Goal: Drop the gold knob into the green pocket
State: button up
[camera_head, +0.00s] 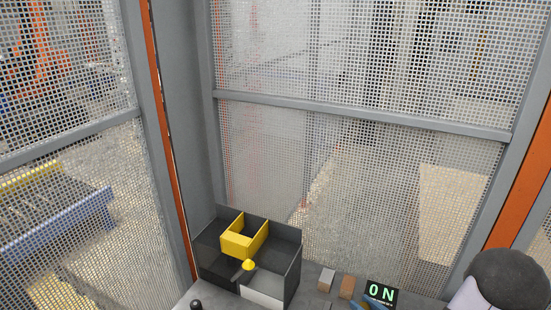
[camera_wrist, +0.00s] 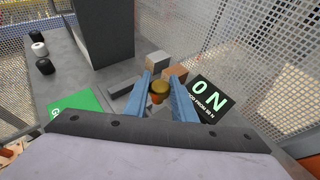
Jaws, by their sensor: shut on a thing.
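My gripper (camera_wrist: 160,84) shows in the wrist view as two blue fingers, shut on the gold knob (camera_wrist: 158,92). The knob has a rounded gold top and a darker brownish side; its lower part is hard to make out. A green patch (camera_wrist: 75,106) with part of a white letter lies left of the fingers in the wrist view, apart from the knob. My own body covers its lower edge. In the head view only a bit of blue finger shows at the bottom edge, and I cannot make out the knob or the green patch there.
A grey block (camera_head: 326,280), a tan block (camera_head: 347,287) and a display reading 0 N (camera_head: 381,293) sit nearby. Mesh fencing (camera_head: 360,170) encloses the table.

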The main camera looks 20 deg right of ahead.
jog(key=w+a+n+y, duration=0.1)
jog(key=a, duration=0.2)
jog(key=w+a+f+n+y, duration=0.1)
jog(key=w+a, duration=0.1)
jog(key=a, duration=0.1)
jog(key=w+a+f+y, duration=0.1)
jog(key=a, duration=0.2)
jog(key=shift+w+a+f+n+g+b, duration=0.15)
jog(key=shift+a+n+g+b, duration=0.15)
jog(key=shift+n+g+b, duration=0.1)
jog(key=a+y, duration=0.1)
jog(key=a, duration=0.1)
jog(key=a+f+n, duration=0.1)
jog(key=a, duration=0.2)
jog(key=w+a+f+n+y, duration=0.1)
jog(key=a, duration=0.2)
jog(key=shift+w+g+y, duration=0.1)
jog(key=shift+g+y, duration=0.2)
jog(key=shift+g, duration=0.1)
jog(key=shift+a+n, duration=0.3)
jog(key=shift+a, duration=0.2)
jog(key=shift+r+y, duration=0.1)
jog(key=shift+y, duration=0.2)
